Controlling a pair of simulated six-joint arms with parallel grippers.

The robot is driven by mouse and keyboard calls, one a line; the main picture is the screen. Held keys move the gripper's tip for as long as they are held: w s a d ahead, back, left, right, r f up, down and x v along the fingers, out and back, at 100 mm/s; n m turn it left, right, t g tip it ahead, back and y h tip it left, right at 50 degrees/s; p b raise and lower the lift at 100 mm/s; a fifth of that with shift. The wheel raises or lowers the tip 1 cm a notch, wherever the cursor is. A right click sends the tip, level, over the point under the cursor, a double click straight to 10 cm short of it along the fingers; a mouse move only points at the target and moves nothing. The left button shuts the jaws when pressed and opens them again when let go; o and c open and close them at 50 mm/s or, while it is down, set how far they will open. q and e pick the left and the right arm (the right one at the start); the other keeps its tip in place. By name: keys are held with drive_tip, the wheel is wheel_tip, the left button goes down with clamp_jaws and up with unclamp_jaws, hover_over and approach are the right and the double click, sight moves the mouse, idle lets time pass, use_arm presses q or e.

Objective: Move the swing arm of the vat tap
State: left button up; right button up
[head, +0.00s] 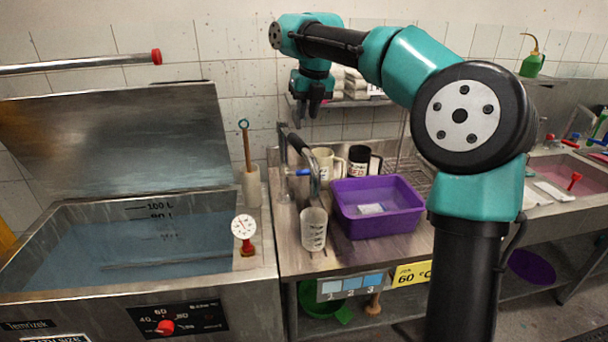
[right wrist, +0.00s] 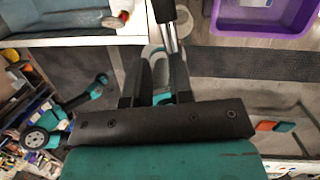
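The vat tap (head: 283,172) stands on the bench at the right of the vat, with a blue lever. Its swing arm (head: 313,168) is a curved metal spout with a dark sleeve, reaching toward a clear measuring jug (head: 313,230). My right gripper (head: 315,103) hangs fingers down above the tap, apart from the spout in the head view. In the right wrist view its two fingers (right wrist: 163,75) are spread, with nothing clearly held. The metal swing arm (right wrist: 170,38) with its black sleeve shows just beyond the fingertips there. My left gripper cannot be made out.
The steel vat (head: 245,300) has its lid (head: 120,140) raised. A dial thermometer (head: 244,227) stands at its right edge. A purple tub (head: 377,222), a cream mug (head: 323,165) and a black mug (head: 359,161) stand close to the tap. A shelf (head: 345,103) holds folded cloths behind my gripper.

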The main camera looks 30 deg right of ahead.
drive_tip(key=a+f+g+h, duration=0.1)
drive_tip(key=a+f, duration=0.1)
drive_tip(key=a+f+g+h, duration=0.1)
drive_tip(key=a+f, duration=0.1)
drive_tip(key=f, duration=0.1)
drive_tip(key=a+f+g, duration=0.1)
drive_tip(key=a+f, duration=0.1)
drive_tip(key=shift+w+a+f+h, duration=0.15)
drive_tip(key=shift+w+a+h, duration=0.1)
drive_tip(key=shift+a+h, duration=0.15)
drive_tip(key=shift+c, duration=1.4)
drive_tip(key=a+f+g+h, duration=0.1)
drive_tip(key=a+f+h, duration=0.1)
drive_tip(key=a+f+m+g+h, duration=0.1)
drive_tip(key=a+h, duration=0.1)
drive_tip(key=a, duration=0.1)
drive_tip(key=s+a+f+g+h, duration=0.1)
drive_tip(key=a+f+h, duration=0.1)
drive_tip(key=a, duration=0.1)
drive_tip(key=shift+a+f+h, duration=0.25)
drive_tip(key=shift+f+h, duration=0.05)
drive_tip(key=shift+f, duration=0.05)
clamp_jaws()
drive_tip(key=shift+d, duration=0.1)
drive_tip(key=d+r+x, duration=0.1)
drive_tip(key=r+x, duration=0.1)
drive_tip(key=x, duration=1.1)
drive_tip(key=shift+s+d, duration=0.2)
drive_tip(key=shift+s, duration=0.15)
drive_tip(key=shift+d, duration=0.1)
